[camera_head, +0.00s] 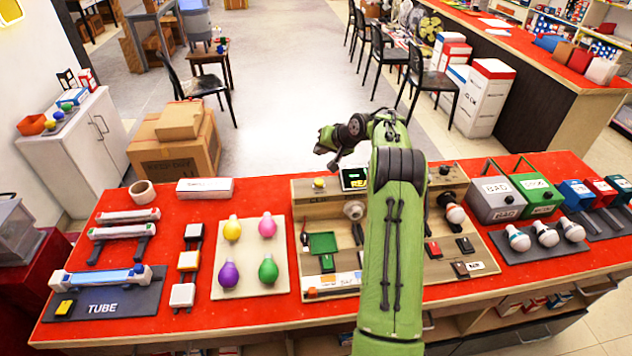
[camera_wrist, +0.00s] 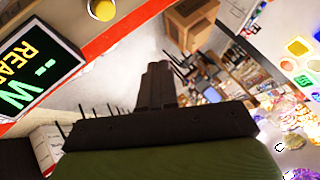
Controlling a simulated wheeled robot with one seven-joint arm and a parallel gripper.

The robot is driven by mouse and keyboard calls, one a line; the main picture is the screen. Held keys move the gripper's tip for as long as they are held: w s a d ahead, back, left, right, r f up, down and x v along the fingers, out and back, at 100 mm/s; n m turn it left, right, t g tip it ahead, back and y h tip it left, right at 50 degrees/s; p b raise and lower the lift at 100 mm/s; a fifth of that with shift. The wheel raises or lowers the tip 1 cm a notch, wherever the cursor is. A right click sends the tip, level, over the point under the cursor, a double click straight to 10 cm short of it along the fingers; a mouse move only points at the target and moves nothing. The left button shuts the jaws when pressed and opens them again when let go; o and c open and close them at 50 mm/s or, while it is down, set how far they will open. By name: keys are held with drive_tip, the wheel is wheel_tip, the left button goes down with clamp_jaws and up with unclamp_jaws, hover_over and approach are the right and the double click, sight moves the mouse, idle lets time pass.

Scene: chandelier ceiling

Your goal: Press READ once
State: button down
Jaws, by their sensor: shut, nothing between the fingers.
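A black display (camera_head: 354,178) with lit green characters and yellow READ lettering stands at the back of the wooden test panel (camera_head: 285,217). The display (camera_wrist: 35,65) is large at the left of the wrist view, showing dashes and a W. A round yellow button (camera_head: 319,183) sits left of the display on the panel; it is also at the top of the wrist view (camera_wrist: 103,9). My gripper (camera_wrist: 157,68) is shut and empty, its fingers together. In the head view it is above the panel's back edge, apart from the button. My green arm hides the panel's middle and part of the display.
A red table (camera_head: 75,325) bears the panel, a tray of coloured bulbs (camera_head: 283,288), tubes at the left, and BAD (camera_head: 495,212) and green (camera_head: 540,208) bins at the right. Cardboard boxes (camera_head: 180,155) stand behind. Open floor lies beyond the table.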

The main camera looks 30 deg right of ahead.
sight(322, 182)
wheel_tip(322, 182, down, 9)
drive_tip(key=b, duration=0.7)
drive_tip(key=shift+d, duration=0.15)
drive_tip(key=shift+s, duration=0.1)
idle(1.4)
drive_tip(key=shift+f, duration=0.3)
drive_tip(key=shift+f+b, duration=0.5)
idle(0.5)
drive_tip(key=shift+r, duration=0.15)
drive_tip(key=shift+r+p, duration=0.75)
